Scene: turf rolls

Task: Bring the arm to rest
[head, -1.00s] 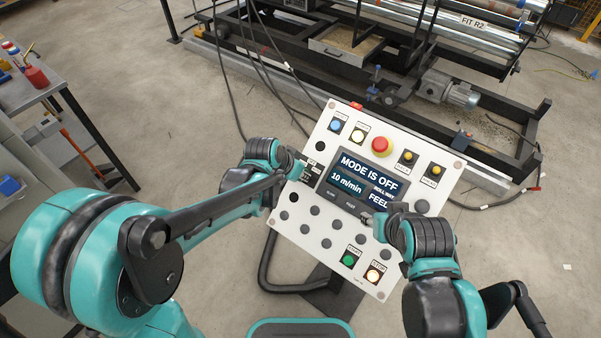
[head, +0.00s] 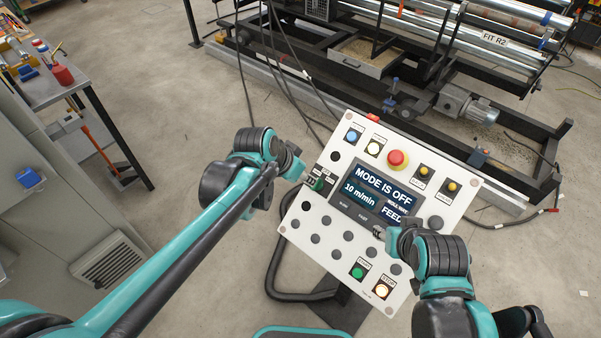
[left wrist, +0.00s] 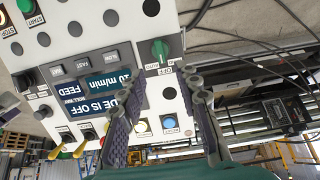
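The white control panel (head: 307,246) stands tilted in the middle of the head view. Its screen (head: 373,194) reads "MODE IS OFF" and "10 m/min". A green selector knob (head: 317,184) sits at the panel's left edge; it also shows in the left wrist view (left wrist: 160,50) with small labels beside it. My left gripper (head: 300,170) is just off that edge, near the knob. In the left wrist view its two fingers (left wrist: 163,88) are spread, with nothing between them and the knob beyond their tips. My right gripper (head: 384,234) is over the panel's lower right part; its fingers are too small to read.
A red emergency button (head: 397,159) and several lamps and buttons are on the panel. A frame machine with rollers (head: 440,30) stands behind. A grey bench (head: 70,85) with a red bottle (head: 62,75) is at left. Open floor (head: 160,60) lies between bench and panel.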

